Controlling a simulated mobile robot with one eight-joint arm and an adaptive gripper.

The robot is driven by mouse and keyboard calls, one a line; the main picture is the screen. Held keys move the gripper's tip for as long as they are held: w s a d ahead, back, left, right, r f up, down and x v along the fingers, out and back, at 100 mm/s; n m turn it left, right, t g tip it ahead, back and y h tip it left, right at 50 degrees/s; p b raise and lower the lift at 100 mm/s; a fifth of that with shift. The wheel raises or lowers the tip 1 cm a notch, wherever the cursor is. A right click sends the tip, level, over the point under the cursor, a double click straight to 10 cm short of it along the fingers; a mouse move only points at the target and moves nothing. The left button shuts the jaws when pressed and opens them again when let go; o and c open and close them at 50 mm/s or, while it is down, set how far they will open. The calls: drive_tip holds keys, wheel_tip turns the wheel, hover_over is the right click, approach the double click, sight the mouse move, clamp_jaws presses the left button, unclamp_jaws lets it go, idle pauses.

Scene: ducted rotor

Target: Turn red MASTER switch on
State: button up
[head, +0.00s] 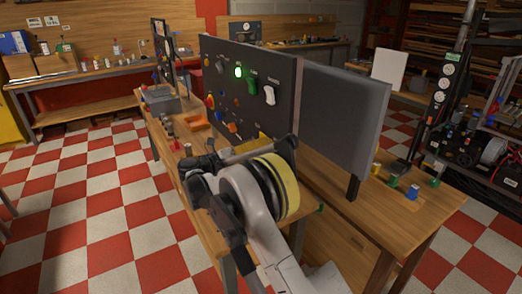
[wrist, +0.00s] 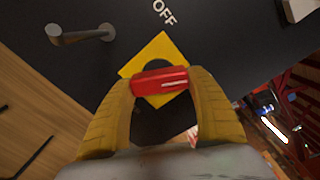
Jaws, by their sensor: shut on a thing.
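The red MASTER switch (wrist: 160,81) is a red handle in front of a yellow plate (wrist: 157,50) on a dark panel in the wrist view. White "OFF" lettering (wrist: 164,11) is on the panel above the plate. My gripper (wrist: 161,84) has its two yellow fingers shut on the red handle, one at each end. In the head view my gripper is mostly hidden behind my arm's wrist, low in front of the dark panel (head: 225,55). A bit of yellow shows there beside my wrist, and the red handle is hidden.
In the head view the panel carries a lit green lamp (head: 239,72), a green switch (head: 252,86) and a white switch (head: 269,95). An orange part (head: 196,124) lies on the bench.

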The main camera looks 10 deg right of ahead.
drive_tip(key=shift+a+m, duration=0.1)
drive_tip(key=shift+m, duration=1.3)
drive_tip(key=o, duration=1.2)
drive_tip(key=v, duration=1.2)
